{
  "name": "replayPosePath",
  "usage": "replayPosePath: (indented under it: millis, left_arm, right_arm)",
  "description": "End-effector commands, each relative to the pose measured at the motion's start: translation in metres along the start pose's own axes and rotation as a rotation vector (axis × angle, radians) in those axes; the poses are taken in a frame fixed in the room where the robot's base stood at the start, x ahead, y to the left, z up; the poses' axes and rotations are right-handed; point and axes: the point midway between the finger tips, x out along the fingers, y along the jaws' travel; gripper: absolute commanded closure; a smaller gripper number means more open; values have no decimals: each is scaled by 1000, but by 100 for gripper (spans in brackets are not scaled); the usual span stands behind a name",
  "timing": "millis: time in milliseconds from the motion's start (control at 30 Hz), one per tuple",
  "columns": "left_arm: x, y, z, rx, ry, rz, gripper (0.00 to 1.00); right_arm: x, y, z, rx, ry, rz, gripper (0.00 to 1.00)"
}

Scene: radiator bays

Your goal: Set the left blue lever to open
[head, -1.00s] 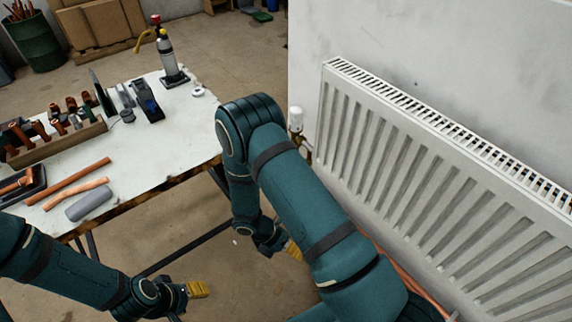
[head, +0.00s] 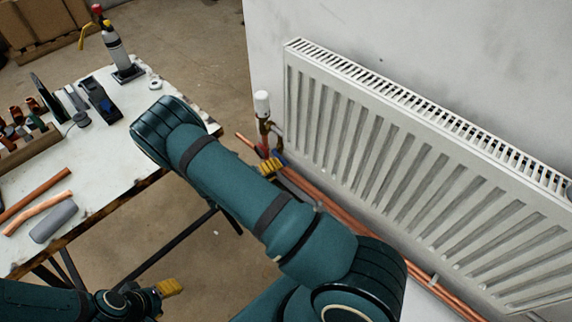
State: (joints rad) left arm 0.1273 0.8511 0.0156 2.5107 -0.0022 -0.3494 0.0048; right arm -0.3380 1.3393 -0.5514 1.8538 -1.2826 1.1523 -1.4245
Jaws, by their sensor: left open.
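The left blue lever (head: 279,158) shows as a small blue patch low on the pipework at the radiator's left end, just above yellow fingertips. Its angle is too small and too covered to read. My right gripper (head: 269,168) is close to the lever; only its yellow fingertips show past my own arm, and I cannot tell whether they touch it or how wide they are. My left gripper (head: 170,287) is open and empty at the lower left, beside the workbench and away from the lever.
A red part (head: 262,151) sits just left of the blue lever, below a white-capped valve (head: 262,104). Copper pipes (head: 330,203) run under the white radiator (head: 400,150). The workbench (head: 120,165) at left carries tools, pipes and a spray bottle (head: 116,48).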

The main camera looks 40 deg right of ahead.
Motion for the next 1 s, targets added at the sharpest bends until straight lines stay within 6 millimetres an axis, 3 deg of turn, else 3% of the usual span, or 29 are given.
replayPosePath:
  millis: [100, 300, 700, 733, 833, 1000]
  left_arm:
    - [3, -1, 0, 0, 2, 0, 47]
    - [6, -2, -1, 0, 3, 0, 47]
    - [6, -2, -1, 0, 4, 0, 47]
    - [6, -2, -1, 0, 4, 0, 47]
    - [6, -2, -1, 0, 4, 0, 47]
    - [6, -2, -1, 0, 4, 0, 47]
  right_arm:
    - [22, 1, -1, 0, 2, -1, 69]
    - [45, 1, 0, 1, 1, 0, 69]
    - [53, 0, 0, 1, 0, 0, 69]
    - [53, 0, 0, 1, 0, 0, 65]
    - [53, 0, 0, 1, 0, 0, 100]
    - [53, 0, 0, 1, 0, 0, 100]
